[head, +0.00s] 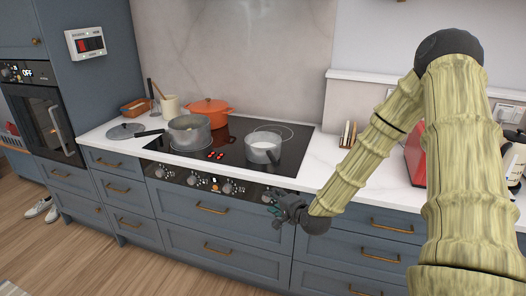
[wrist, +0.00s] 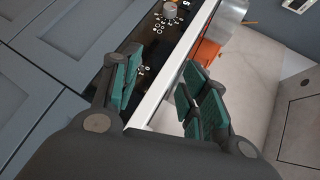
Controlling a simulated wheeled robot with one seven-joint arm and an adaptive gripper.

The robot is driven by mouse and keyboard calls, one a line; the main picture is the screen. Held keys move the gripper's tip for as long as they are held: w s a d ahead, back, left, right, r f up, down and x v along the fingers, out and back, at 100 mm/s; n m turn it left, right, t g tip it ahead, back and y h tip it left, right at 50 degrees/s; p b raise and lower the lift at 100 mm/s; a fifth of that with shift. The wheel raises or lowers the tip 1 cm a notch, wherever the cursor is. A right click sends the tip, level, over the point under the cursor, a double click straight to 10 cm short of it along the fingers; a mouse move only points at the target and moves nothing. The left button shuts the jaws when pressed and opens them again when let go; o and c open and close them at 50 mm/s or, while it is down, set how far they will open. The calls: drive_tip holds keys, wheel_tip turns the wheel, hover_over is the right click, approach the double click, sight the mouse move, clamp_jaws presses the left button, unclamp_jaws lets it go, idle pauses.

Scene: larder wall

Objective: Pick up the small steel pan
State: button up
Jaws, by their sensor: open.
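The small steel pan (head: 262,150) stands on the right part of the black hob in the head view, with something white inside. Its handle is not clear to see. My gripper (head: 274,205) is open and empty, in front of the cabinet fronts, lower than the pan and nearer to me, apart from it. In the wrist view my gripper (wrist: 160,68) has its green-padded fingers spread, with the pale counter edge showing between them. A steel vessel (wrist: 232,18) is partly in view at the top there; I cannot tell which one it is.
A larger steel pan (head: 188,138) with a dark handle stands left on the hob (head: 222,158), and an orange pot (head: 211,112) behind it. A lid (head: 126,131) lies on the counter at left. Control knobs (head: 227,188) line the front. A red object (head: 415,162) stands at right.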

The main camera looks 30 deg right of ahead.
sight(272, 159)
drive_tip(key=w+d+r+m+t+h, duration=0.1)
drive_tip(key=w+d+r+m+t, duration=0.25)
drive_tip(key=d+r, duration=0.4)
drive_tip(key=shift+m+g, duration=0.35)
drive_tip(key=shift+w+a+r+p, duration=0.15)
drive_tip(key=shift+w+p, duration=0.4)
drive_tip(key=shift+w, duration=0.8)
drive_tip(key=shift+w+a+r+p, duration=0.15)
drive_tip(key=shift+w+p, duration=0.4)
drive_tip(key=shift+w, duration=0.75)
drive_tip(key=shift+w+r+p, duration=0.15)
drive_tip(key=shift+w+p, duration=0.4)
drive_tip(key=shift+w, duration=0.8)
drive_tip(key=shift+w+d+f, duration=0.1)
drive_tip(key=shift+w+f, duration=0.05)
drive_tip(key=shift+w, duration=0.55)
clamp_jaws()
